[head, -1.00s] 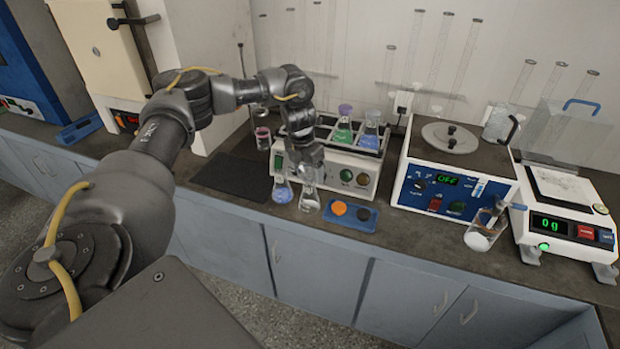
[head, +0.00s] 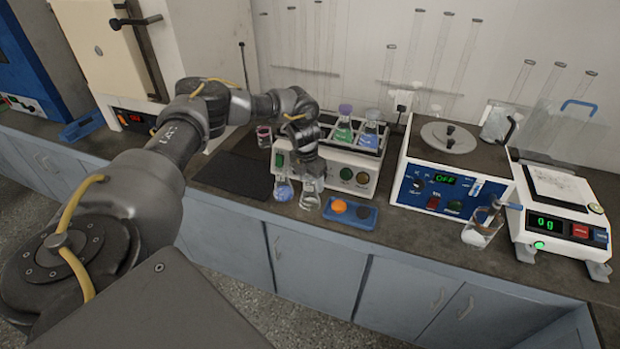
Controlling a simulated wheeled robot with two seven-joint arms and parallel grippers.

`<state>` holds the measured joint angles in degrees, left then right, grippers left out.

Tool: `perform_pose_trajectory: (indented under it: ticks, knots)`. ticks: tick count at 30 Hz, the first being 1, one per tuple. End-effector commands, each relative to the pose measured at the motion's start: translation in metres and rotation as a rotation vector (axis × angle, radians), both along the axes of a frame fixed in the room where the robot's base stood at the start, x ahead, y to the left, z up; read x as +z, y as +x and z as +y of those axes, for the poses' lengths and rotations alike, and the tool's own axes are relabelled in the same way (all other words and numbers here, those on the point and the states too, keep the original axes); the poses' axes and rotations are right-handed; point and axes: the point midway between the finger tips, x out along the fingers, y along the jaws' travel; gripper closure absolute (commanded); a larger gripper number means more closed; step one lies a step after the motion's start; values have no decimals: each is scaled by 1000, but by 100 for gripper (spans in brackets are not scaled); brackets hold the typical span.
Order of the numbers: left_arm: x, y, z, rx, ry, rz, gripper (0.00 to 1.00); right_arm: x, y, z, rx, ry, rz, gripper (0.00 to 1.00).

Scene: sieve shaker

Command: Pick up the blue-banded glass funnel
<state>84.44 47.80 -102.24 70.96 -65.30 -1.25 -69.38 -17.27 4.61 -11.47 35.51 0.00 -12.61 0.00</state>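I cannot make out the blue-banded glass funnel with certainty. A blue-grey band (head: 372,115) shows at the top of a glass piece in the rear unit, above blue liquid; it may be the funnel. My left gripper (head: 312,176) points down in front of that unit. It is just above a clear glass vessel (head: 310,198) on the bench. I cannot tell whether its fingers are apart or touch the glass. My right gripper is not in view.
A flask with blue liquid (head: 283,190) stands close left of the gripper. A blue tray (head: 368,222) with orange and dark discs lies to the right. Beyond are a blue-fronted device (head: 408,190), a beaker (head: 478,232) and a balance (head: 530,222). A dark mat (head: 238,176) lies left.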

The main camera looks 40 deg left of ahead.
Motion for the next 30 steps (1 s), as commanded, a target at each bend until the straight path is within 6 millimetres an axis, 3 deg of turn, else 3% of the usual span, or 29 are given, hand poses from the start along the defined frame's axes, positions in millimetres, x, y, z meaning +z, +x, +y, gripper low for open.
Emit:
perform_pose_trajectory:
  ticks: [1,5,17,22,30]
  knots:
    - [0,0,0,0,0,0,46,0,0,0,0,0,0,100]
    - [0,0,0,0,0,0,62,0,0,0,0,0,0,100]
    - [7,1,0,0,0,-3,62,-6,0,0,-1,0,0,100]
    - [29,2,0,-1,-1,-7,62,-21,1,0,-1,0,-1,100]
    - [80,-41,3,-2,-1,-7,62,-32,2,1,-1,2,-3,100]
